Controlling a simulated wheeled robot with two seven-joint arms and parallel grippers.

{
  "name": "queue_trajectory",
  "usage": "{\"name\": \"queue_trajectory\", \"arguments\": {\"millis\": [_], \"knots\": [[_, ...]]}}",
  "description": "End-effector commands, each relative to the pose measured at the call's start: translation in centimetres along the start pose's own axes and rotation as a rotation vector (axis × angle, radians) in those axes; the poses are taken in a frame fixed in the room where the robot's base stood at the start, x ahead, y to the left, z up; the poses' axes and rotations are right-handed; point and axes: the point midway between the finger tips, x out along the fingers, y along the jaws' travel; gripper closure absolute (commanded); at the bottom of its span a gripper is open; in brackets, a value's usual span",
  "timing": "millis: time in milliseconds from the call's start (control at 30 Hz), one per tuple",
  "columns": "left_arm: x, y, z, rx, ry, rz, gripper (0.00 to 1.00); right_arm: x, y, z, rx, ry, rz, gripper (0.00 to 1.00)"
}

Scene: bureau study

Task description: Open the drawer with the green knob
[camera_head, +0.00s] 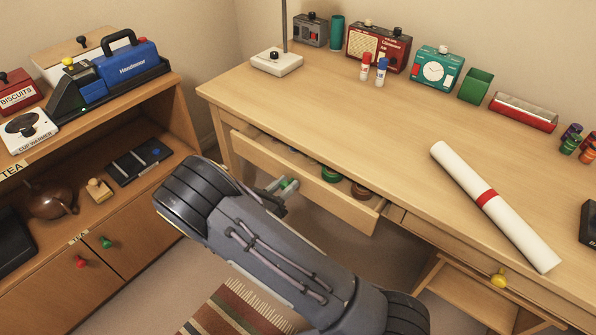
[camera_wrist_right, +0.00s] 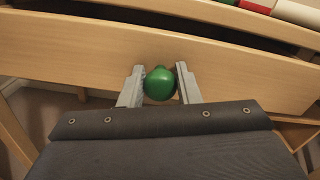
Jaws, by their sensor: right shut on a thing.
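The desk drawer (camera_head: 335,206) stands out from under the desk top, open enough to show some of its inside. Its round green knob (camera_wrist_right: 160,84) is on the front panel (camera_wrist_right: 80,48); a little of the knob (camera_head: 289,184) shows in the head view. My right gripper (camera_head: 283,186) is at the drawer front, its two fingers on either side of the knob and shut on it. In the wrist view the gripper (camera_wrist_right: 160,77) has one finger at each side of the knob. My left gripper is not in view.
The drawer holds a green round thing (camera_head: 330,174) and a dark red one (camera_head: 361,190). The desk (camera_head: 420,130) bears a white roll (camera_head: 490,205) and other goods. A yellow knob (camera_head: 498,281) is at right. A cabinet (camera_head: 140,225) with red and green door knobs stands left.

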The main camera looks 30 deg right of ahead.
Motion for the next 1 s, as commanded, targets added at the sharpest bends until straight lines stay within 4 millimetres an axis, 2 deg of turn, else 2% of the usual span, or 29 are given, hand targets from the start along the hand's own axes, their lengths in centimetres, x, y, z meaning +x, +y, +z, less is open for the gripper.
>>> {"name": "queue_trajectory", "arguments": {"millis": [33,200,500,700,1000], "knots": [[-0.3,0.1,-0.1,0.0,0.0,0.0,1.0,-1.6,0.1,0.1,-0.002,0.0,0.007,1.0],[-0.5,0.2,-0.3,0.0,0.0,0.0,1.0,-6.0,0.1,0.0,-0.002,0.0,0.006,1.0],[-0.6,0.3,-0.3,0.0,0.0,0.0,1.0,-12.2,0.0,-0.1,-0.002,0.001,0.003,1.0],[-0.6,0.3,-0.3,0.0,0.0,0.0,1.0,-14.4,0.0,-0.1,-0.001,0.0,0.002,1.0],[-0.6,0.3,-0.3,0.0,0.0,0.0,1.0,-15.2,0.0,-0.1,-0.001,0.002,-0.001,1.0]]}}
